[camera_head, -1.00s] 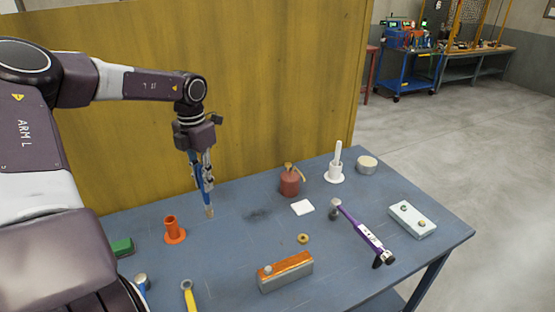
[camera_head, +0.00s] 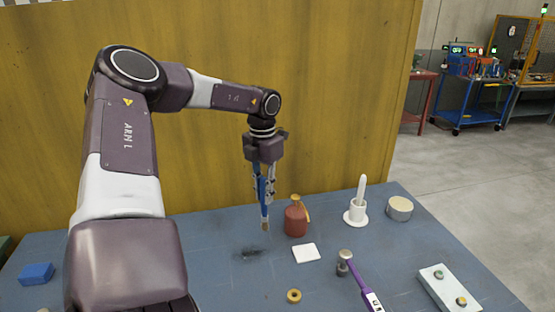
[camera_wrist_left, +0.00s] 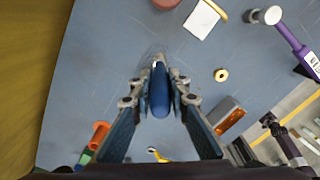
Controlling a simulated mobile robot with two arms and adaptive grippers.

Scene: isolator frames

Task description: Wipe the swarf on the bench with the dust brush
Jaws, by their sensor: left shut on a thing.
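My left gripper (camera_head: 264,190) is shut on the dust brush (camera_head: 262,200), which has a blue handle and a small tan bristle end pointing down. In the left wrist view the blue handle (camera_wrist_left: 159,92) stands between the fingers of the gripper (camera_wrist_left: 156,78). The swarf (camera_head: 248,253) is a dark grey smudge on the blue bench (camera_head: 200,235). The brush tip appears a little behind and to the right of the smudge in the head view. I cannot tell whether the bristles touch the bench.
A red oil can (camera_head: 296,220) stands close to the right of the brush. A white card (camera_head: 306,253), a brass ring (camera_head: 294,296), a purple-handled hammer (camera_head: 368,298), a white holder (camera_head: 356,215), a round tin (camera_head: 399,209) and a pale block (camera_head: 440,284) lie further around.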

